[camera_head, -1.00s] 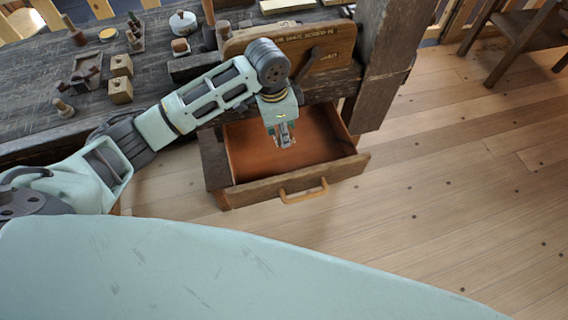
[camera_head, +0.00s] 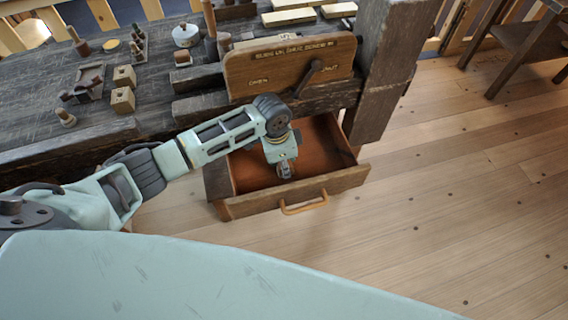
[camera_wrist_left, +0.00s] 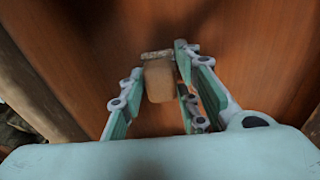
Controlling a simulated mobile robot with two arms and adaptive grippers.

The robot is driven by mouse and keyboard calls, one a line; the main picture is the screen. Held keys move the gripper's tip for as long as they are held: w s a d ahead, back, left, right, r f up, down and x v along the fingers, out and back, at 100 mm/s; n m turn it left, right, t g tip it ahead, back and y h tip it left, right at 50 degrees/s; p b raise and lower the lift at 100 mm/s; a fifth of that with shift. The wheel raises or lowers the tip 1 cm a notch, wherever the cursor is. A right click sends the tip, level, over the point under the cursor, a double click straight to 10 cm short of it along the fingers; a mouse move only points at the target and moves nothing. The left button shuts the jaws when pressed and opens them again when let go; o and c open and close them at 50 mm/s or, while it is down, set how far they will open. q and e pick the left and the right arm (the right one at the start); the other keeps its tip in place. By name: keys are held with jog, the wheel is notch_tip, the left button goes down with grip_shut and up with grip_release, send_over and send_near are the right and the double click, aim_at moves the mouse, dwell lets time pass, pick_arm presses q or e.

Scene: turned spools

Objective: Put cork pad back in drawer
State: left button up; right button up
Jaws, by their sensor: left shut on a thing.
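The drawer (camera_head: 335,183) stands pulled out under the workbench, with a curved wooden handle on its front and a reddish-brown floor. My left gripper (camera_head: 286,171) points down inside the drawer. In the left wrist view my left gripper (camera_wrist_left: 160,68) is shut on a small tan-brown block that looks like the cork pad (camera_wrist_left: 159,82). A speckled grey edge shows at the pad's far end. The drawer floor (camera_wrist_left: 250,50) lies close behind it; I cannot tell whether the pad touches it. In the head view the pad is hidden or too small to see. My right gripper is not in view.
The dark workbench (camera_head: 50,110) carries turned parts, wooden blocks (camera_head: 123,99) and a white round pot (camera_head: 186,36). An upright wooden board (camera_head: 290,66) with a dark lever stands above the drawer. A thick bench leg (camera_head: 385,70) rises right of it.

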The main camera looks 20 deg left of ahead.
aim_at(279, 165)
pick_arm(q)
jog(key=o, duration=1)
jog(key=shift+f, duration=0.15)
jog(key=r, duration=0.8)
jog(key=a+r, duration=0.1)
jog(key=r, duration=0.3)
jog(key=shift+s+a+r, duration=0.1)
jog(key=shift+s+r, duration=0.05)
jog(key=shift+s, duration=0.25)
